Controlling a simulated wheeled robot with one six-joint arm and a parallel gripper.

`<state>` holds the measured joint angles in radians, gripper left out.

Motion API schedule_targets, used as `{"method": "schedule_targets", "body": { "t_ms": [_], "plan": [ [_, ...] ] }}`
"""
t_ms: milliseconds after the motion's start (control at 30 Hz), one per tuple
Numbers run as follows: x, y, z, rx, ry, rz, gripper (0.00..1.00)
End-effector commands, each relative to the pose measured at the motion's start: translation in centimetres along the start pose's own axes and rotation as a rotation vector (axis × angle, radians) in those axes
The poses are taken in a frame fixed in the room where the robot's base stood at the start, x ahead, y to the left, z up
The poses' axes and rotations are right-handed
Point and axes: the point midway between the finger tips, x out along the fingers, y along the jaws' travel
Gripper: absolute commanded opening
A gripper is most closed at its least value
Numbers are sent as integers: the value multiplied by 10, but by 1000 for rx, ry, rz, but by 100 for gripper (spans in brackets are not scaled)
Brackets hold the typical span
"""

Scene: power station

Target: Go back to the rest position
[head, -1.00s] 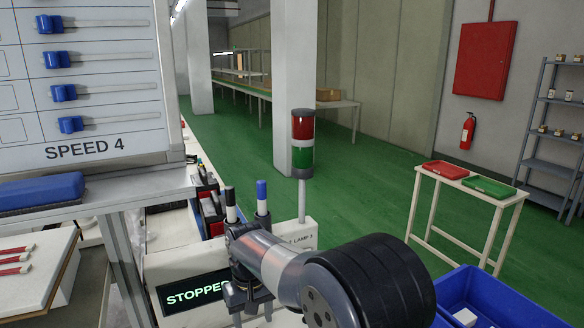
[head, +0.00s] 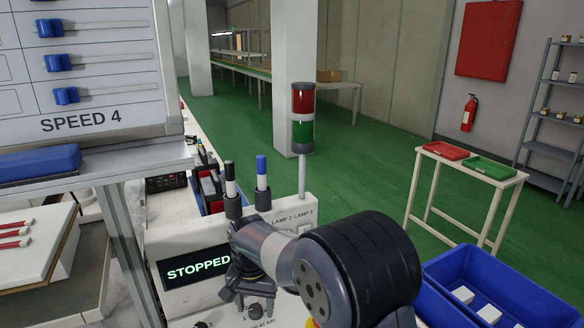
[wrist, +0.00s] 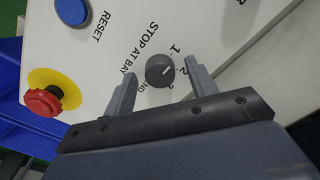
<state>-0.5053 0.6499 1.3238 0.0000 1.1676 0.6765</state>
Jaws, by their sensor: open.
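My gripper (wrist: 159,85) is open and empty in the wrist view, its two fingers apart over the control panel (wrist: 140,20). A dark round selector knob (wrist: 159,71) marked STOP AT BAY shows between the fingers; I cannot tell how far below the fingertips it is. A red mushroom button on a yellow ring (wrist: 43,102) lies left of the gripper, and a blue RESET button (wrist: 72,11) lies above it. In the head view my gripper (head: 248,300) hangs above the panel by the same knob, partly hidden by my arm.
The panel display (head: 198,269) reads STOPPED. A red and green lamp tower (head: 303,118) and two upright handles (head: 262,181) stand close behind my arm. A blue bin (head: 520,300) with white blocks is at right.

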Motion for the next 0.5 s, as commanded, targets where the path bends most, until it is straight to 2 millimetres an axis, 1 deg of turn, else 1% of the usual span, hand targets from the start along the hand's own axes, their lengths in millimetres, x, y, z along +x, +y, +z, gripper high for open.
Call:
{"method": "schedule_targets", "body": {
  "t_ms": [67, 100, 500],
  "plan": [
    [1, 0, 0, 61, 0, 0, 54],
    [-12, -1, -1, 56, 5, -4, 54],
    [-93, 0, -1, 51, 3, -2, 54]
  ]
}}
